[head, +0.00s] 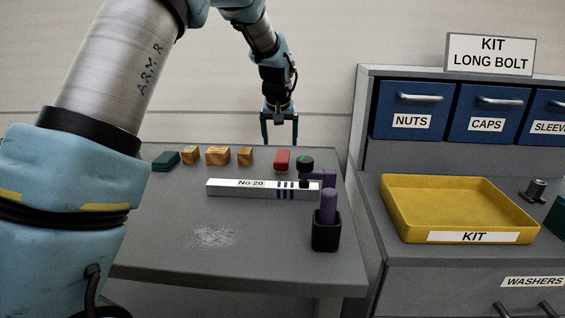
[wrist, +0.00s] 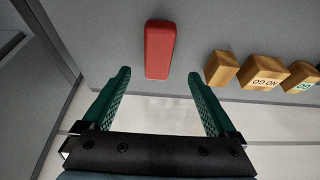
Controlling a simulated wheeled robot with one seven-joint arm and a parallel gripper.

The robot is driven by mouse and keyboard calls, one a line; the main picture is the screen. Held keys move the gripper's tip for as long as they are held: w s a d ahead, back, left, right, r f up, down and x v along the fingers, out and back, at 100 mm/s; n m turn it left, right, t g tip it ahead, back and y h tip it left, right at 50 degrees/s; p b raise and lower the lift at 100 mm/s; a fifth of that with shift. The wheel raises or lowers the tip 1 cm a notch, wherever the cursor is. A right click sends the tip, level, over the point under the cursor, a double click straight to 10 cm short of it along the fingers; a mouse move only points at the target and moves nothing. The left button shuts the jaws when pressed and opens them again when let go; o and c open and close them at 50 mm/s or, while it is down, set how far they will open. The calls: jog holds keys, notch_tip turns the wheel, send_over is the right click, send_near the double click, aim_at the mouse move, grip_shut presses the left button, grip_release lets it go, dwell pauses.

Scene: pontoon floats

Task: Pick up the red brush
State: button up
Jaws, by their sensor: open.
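My gripper (head: 280,146) hangs above the table's back edge, pointing down. In the wrist view my gripper (wrist: 158,76) has its two green fingers wide apart with nothing between them.
Wooden blocks (head: 217,155) and a dark green block (head: 166,161) stand left of the brush. A dark round piece (head: 305,163), a white No 20 bar (head: 262,189) and a black cup (head: 326,236) holding a purple item are nearby. A yellow kit tray (head: 455,236) sits right.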

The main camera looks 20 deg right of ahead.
aim_at(282, 155)
jog(key=p+x, duration=0.2)
jog(key=x, duration=0.5)
jog(key=shift+d+f+p, duration=0.15)
jog(key=shift+f+p, duration=0.05)
jog(key=shift+p, duration=0.15)
jog(key=shift+f, duration=0.25)
jog(key=shift+f, duration=0.25)
grip_shut()
dwell(0.8)
